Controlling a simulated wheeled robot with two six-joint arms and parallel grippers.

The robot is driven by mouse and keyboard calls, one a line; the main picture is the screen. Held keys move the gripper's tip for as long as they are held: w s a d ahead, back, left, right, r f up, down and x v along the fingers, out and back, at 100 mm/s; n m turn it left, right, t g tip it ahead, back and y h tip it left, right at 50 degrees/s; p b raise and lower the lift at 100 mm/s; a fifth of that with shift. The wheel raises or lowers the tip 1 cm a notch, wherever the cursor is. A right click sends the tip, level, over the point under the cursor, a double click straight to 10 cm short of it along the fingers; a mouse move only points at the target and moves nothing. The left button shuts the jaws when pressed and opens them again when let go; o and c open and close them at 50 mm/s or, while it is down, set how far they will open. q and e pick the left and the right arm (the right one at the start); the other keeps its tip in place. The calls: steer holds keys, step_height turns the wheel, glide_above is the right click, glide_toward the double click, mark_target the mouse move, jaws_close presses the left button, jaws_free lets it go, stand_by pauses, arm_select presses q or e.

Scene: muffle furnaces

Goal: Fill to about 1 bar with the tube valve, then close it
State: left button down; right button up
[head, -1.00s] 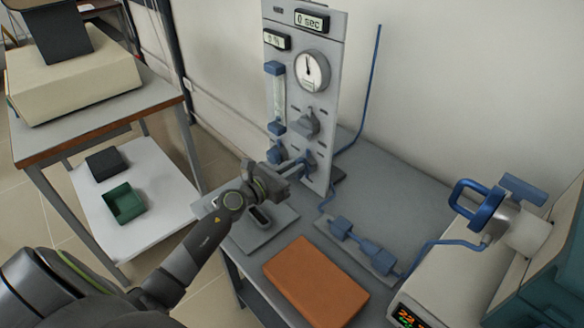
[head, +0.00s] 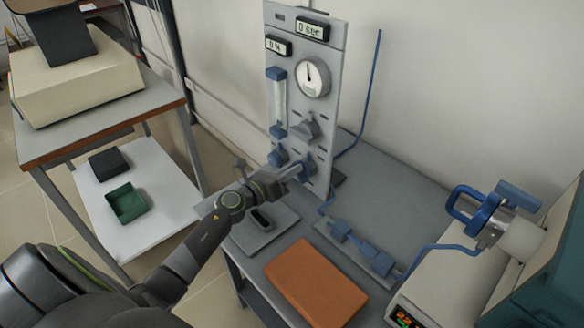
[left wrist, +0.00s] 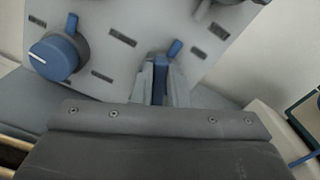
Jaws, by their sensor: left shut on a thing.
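The grey gas panel (head: 327,120) stands upright at the back of the bench. It carries a round white gauge (head: 314,77), whose thin needle points roughly upward; its scale is too small to read. A grey knob (head: 306,129) is below the gauge. A blue round knob (left wrist: 57,56) is at lower left on the panel. My left gripper (head: 298,171) reaches the panel's lower part. In the left wrist view its fingers (left wrist: 161,82) are shut on the blue valve lever (left wrist: 175,48), and the fingers hide part of it. My right gripper is out of view.
Blue tubing and blue inline fittings (head: 360,248) run right to a furnace with a blue handle (head: 478,215). An orange-brown block (head: 316,283) lies in front. A grey plate (head: 262,229) is under my left arm. A side table (head: 100,110) stands left.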

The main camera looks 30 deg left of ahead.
arm_select(q)
steer(key=shift+w+a+f+n+p, duration=0.2)
steer(key=shift+n+p, duration=0.6)
steer(key=shift+n, duration=1.3)
steer(key=shift+s+a+f+n+p, duration=0.15)
steer(key=shift+f+n+p, duration=0.45)
steer(key=shift+n, duration=1.5)
steer(key=shift+w+a+f+n+p, duration=0.15)
steer(key=shift+n+p, duration=0.85)
steer(key=shift+n, duration=1.1)
steer(key=c, duration=1.4)
jaws_free()
steer(key=shift+a, duration=0.1)
steer(key=shift+c, duration=0.2)
steer(key=b+v, duration=0.4)
steer(key=v, duration=1.3)
steer(key=shift+s, duration=0.25)
